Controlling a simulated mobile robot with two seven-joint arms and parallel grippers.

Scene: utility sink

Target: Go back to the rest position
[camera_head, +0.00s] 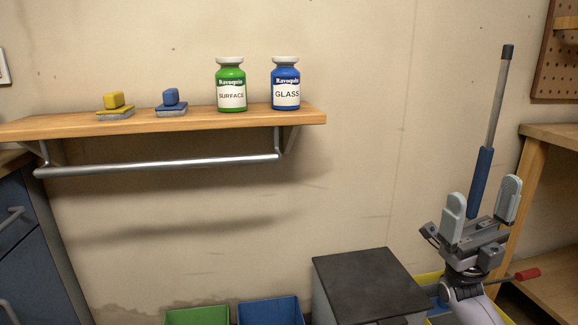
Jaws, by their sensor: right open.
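My right gripper (481,208) is at the lower right, fingers pointing up and spread apart, with nothing between them that I can make out. A pole with a blue grip (482,180) and dark tip stands behind it and shows between the fingers; I cannot tell how far behind it is. My left gripper is not in view.
A wooden shelf (200,123) with a metal rail (160,165) holds a yellow brush (114,102), a blue brush (171,100), a green bottle (230,85) and a blue bottle (286,85). Below are a green bin (197,316), a blue bin (270,311) and a dark-topped box (368,284).

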